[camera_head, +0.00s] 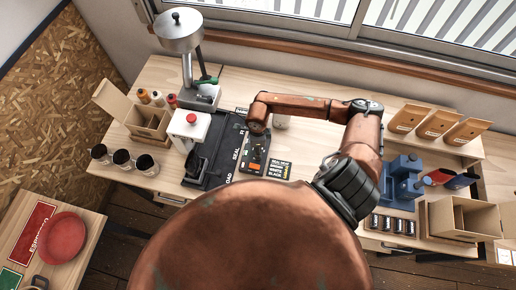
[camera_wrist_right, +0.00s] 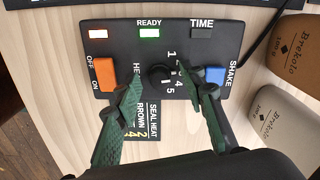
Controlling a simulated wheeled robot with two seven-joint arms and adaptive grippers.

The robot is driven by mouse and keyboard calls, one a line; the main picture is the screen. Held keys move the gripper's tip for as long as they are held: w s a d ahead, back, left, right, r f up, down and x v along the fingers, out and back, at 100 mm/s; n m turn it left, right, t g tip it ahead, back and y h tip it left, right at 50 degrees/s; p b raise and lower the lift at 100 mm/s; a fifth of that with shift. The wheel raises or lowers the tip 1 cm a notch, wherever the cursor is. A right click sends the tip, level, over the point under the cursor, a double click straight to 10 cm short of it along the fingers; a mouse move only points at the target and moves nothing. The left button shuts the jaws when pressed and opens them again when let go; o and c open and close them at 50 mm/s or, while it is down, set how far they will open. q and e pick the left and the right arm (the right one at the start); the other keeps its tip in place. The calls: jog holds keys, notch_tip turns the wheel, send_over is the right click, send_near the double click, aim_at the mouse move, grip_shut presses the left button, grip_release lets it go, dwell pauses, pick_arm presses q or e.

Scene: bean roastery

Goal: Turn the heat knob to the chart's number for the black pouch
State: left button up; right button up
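The control panel (camera_head: 253,158) lies on the workbench beside the sealer. In the right wrist view the black heat knob (camera_wrist_right: 160,77) sits mid-panel, with a number scale at its right, partly hidden by a finger. I cannot tell the knob's setting. My right gripper (camera_wrist_right: 160,80) is open, its dark green fingers on either side of the knob with gaps. The seal heat chart (camera_head: 279,169) lies beside the panel, with brown, white and black rows; its numbers are too small here. The wrist view shows it (camera_wrist_right: 148,121) partly covered. I cannot make out a black pouch. My left gripper is not in view.
An orange on/off switch (camera_wrist_right: 105,74) and a blue shake button (camera_wrist_right: 215,76) flank the knob. The ready light (camera_wrist_right: 149,33) is green.

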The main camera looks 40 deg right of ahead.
jog(key=shift+c, duration=0.2)
grip_shut()
jog(key=shift+m+b, duration=0.35)
jog(key=shift+m, duration=0.45)
jog(key=shift+o, duration=0.2)
grip_release()
notch_tip(320, 180, up, 12)
dwell(0.5)
